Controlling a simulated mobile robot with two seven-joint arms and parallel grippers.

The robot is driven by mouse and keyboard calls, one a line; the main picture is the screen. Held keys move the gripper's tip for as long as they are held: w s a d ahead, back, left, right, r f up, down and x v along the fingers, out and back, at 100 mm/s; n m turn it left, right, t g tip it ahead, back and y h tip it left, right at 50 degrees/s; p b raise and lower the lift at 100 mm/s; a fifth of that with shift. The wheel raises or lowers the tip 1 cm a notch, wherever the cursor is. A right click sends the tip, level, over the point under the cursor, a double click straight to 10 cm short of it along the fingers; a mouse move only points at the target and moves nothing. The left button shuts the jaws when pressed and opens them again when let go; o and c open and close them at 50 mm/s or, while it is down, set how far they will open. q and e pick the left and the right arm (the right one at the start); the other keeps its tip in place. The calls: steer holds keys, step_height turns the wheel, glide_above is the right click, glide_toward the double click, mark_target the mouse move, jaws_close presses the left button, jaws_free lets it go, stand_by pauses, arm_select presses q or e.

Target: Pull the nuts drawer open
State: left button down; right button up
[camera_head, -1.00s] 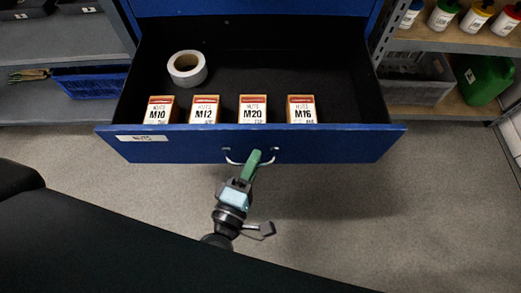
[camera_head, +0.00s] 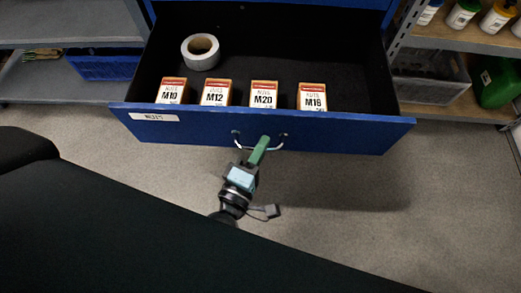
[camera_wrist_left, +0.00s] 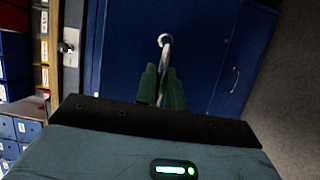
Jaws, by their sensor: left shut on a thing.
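The blue nuts drawer (camera_head: 330,136) stands pulled out of its cabinet, with a white label (camera_head: 154,117) reading NUTS on the left of its front. Inside are a white tape roll (camera_head: 200,50) and small boxes marked M10 (camera_head: 172,91), M12 (camera_head: 215,92), M20 (camera_head: 263,95) and M16 (camera_head: 312,97). My left gripper (camera_head: 262,146) is at the drawer's metal handle (camera_head: 281,141), its green fingers shut on it. In the left wrist view the fingers (camera_wrist_left: 161,88) close around the handle bar (camera_wrist_left: 166,50). My right gripper is not in view.
Shelves stand on both sides, with a blue bin (camera_head: 104,66) at left and a grey bin (camera_head: 432,80), a green can (camera_head: 497,82) and bottles (camera_head: 463,14) at right. Grey floor (camera_head: 330,200) in front of the drawer is clear.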

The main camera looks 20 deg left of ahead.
mark_target(258, 133)
arm_select(q)
steer(key=w, duration=0.2)
steer(key=w+a, duration=0.1)
steer(key=w, duration=0.1)
steer(key=w+p, duration=0.1)
steer(key=w, duration=0.1)
steer(key=shift+w+a, duration=0.2)
steer(key=shift+a, duration=0.15)
steer(key=c, duration=1.5)
jaws_free()
steer(key=shift+s, duration=0.15)
steer(key=shift+s+a+p, duration=0.15)
steer(key=shift+s+a, duration=0.1)
steer(key=shift+s, duration=1.65)
steer(key=shift+s+a+p, duration=0.15)
steer(key=shift+s+a, duration=0.05)
steer(key=shift+s, duration=1.7)
steer(key=shift+f, duration=0.1)
